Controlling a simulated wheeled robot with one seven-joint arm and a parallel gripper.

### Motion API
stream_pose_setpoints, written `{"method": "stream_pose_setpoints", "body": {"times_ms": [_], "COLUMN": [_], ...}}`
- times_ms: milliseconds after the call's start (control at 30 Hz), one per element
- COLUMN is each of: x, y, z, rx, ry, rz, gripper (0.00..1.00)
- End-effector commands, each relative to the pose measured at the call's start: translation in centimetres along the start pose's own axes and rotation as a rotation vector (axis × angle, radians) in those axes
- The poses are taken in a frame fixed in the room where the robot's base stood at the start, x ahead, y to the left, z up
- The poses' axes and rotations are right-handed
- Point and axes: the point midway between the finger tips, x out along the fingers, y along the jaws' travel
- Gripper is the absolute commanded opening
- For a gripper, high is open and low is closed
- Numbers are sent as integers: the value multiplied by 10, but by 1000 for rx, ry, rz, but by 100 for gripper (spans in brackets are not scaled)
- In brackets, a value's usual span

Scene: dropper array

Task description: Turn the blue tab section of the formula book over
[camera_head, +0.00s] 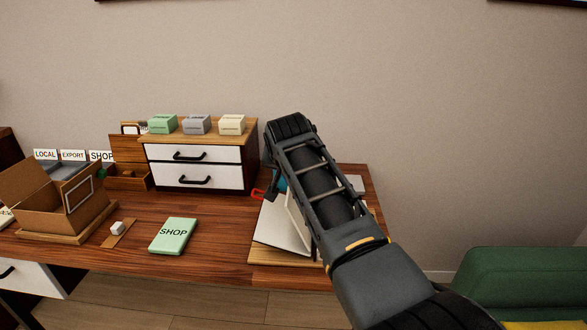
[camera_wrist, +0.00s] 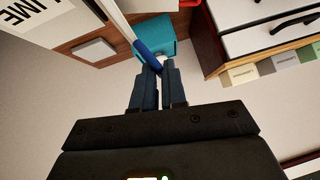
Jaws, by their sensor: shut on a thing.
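The formula book lies on a wooden board at the right of the desk, with a white page (camera_head: 278,228) flat and a section (camera_head: 298,222) standing up, tilted, partly behind my arm. In the head view my arm hides most of the gripper and the grip itself.
A red tab (camera_head: 258,194) sticks out left of the book. A two-drawer cabinet (camera_head: 195,166) with several small boxes on top stands close by at the left. A green SHOP book (camera_head: 173,236) lies on the desk, with an open cardboard box (camera_head: 45,205) further left.

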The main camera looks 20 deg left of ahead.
Motion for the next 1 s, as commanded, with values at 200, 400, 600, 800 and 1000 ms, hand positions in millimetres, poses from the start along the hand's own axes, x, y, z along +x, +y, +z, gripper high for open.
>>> {"method": "stream_pose_setpoints", "body": {"times_ms": [200,400,600,800,1000], "x": [3,3,3,2,2], "y": [-2,-2,-2,-2,-3], "z": [4,4,4,3,2], "rx": [4,5,4,3,3], "ry": [-4,-4,-4,-3,-2], "rz": [0,0,0,-1,-1], "gripper": [0,0,20,35,35]}}
